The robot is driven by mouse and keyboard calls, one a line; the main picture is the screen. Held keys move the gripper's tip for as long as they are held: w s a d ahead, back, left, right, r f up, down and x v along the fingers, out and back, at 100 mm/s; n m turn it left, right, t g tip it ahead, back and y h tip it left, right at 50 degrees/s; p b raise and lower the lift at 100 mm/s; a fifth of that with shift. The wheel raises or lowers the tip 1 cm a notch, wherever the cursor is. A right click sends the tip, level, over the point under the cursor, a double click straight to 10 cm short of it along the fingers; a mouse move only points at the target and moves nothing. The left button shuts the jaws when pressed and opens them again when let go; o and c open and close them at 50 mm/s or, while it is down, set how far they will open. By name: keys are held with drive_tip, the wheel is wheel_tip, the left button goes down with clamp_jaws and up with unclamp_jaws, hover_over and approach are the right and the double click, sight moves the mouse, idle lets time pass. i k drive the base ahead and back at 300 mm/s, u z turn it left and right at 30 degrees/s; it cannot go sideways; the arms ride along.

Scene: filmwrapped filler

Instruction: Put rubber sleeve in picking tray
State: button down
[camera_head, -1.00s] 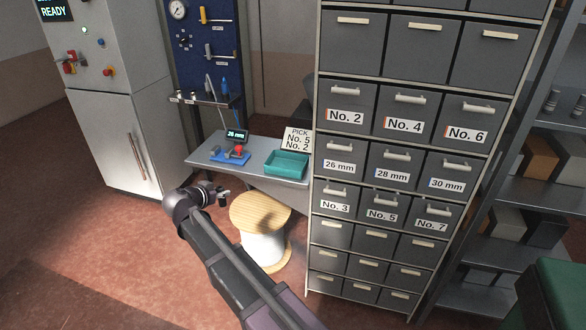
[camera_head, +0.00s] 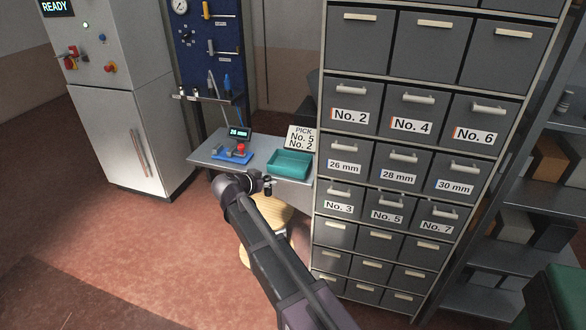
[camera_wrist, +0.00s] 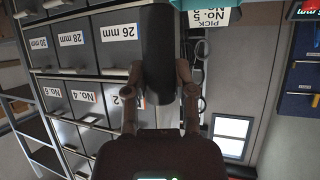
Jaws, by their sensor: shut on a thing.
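The black rubber sleeve (camera_wrist: 158,50) is a dark cylinder between the fingers of my gripper (camera_wrist: 158,82) in the wrist view. My gripper is shut on it. In the head view my gripper (camera_head: 267,184) is small and dark, in front of the bench's front edge, just below and left of the picking tray. The sleeve cannot be made out there. The teal picking tray (camera_head: 283,174) stands on the right part of the grey bench and looks empty. A strip of teal (camera_wrist: 187,4) shows at the top of the wrist view.
A "PICK No. 5 No. 2" card (camera_head: 301,137) stands behind the tray. A blue fixture with a red knob (camera_head: 240,150) and a "26 mm" display (camera_head: 238,132) sit to its left. A tall labelled drawer cabinet (camera_head: 414,127) borders the right.

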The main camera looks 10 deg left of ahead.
sight(291, 167)
drive_tip(key=i, duration=1)
